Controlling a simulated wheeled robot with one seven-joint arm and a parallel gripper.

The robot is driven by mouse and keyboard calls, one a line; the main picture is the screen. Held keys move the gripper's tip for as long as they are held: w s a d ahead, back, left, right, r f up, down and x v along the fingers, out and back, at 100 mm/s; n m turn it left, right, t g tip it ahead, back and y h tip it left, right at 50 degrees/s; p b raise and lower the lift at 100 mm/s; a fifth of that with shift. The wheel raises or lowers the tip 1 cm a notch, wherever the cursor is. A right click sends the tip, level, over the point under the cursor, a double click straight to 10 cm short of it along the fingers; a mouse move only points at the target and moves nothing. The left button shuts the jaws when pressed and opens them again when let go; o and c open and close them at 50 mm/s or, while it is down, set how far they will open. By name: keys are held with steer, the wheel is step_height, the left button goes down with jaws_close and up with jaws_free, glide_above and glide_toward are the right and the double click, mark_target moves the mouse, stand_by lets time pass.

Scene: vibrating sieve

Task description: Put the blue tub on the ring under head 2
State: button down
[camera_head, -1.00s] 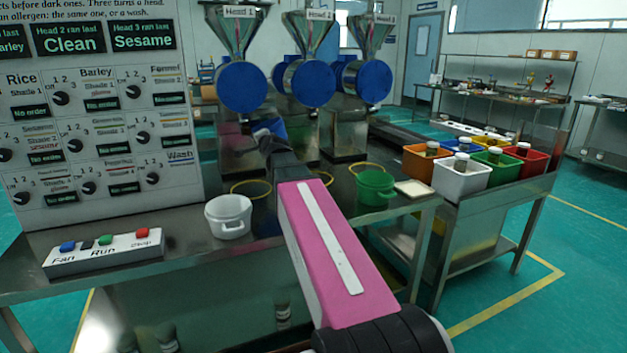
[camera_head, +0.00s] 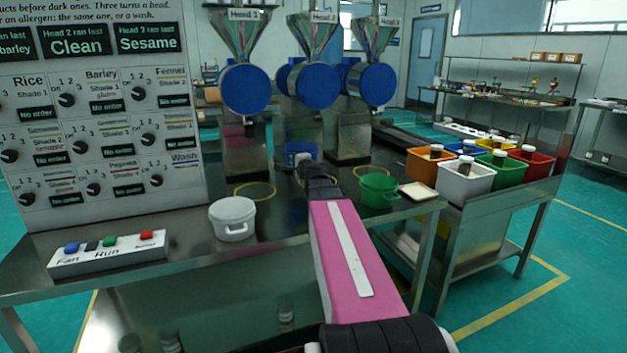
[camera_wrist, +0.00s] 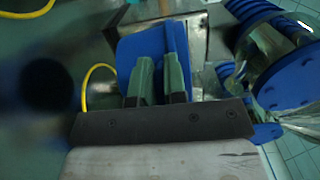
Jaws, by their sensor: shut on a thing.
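The blue tub (camera_head: 299,148) shows in the head view beyond the end of my arm, in front of the head 2 stand. My gripper (camera_head: 305,160) is shut on it; in the wrist view the green fingers (camera_wrist: 160,75) close on the blue tub (camera_wrist: 140,48). Head 2 (camera_head: 312,83) hangs above and behind the tub. The ring under head 2 is mostly hidden behind my arm in the head view. A yellow ring (camera_wrist: 88,82) shows left of the fingers in the wrist view. I cannot tell the tub's height above the table.
A white tub (camera_head: 232,219) stands on the table (camera_head: 190,250), left of my arm. A green tub (camera_head: 379,191) stands right of it, by a pale pad (camera_head: 418,191). Yellow rings lie under head 1 (camera_head: 255,191) and near head 3 (camera_head: 370,170). Coloured bins (camera_head: 465,183) fill the right-hand stand.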

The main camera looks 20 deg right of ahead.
steer(key=shift+w+d+f, duration=0.25)
steer(key=shift+d+f, duration=1)
steer(key=shift+f, duration=0.2)
steer(key=shift+w+d+f, duration=0.3)
steer(key=shift+d+f, duration=1)
steer(key=shift+f, duration=0.15)
steer(key=shift+w+d+f, duration=0.25)
steer(key=shift+d+f, duration=1)
steer(key=shift+f, duration=0.2)
steer(key=c, duration=1.2)
jaws_free()
steer(key=shift+o, duration=0.2)
steer(key=s, duration=0.4)
steer(key=s+d, duration=0.1)
steer(key=s, duration=0.7)
steer(key=shift+d, duration=0.25)
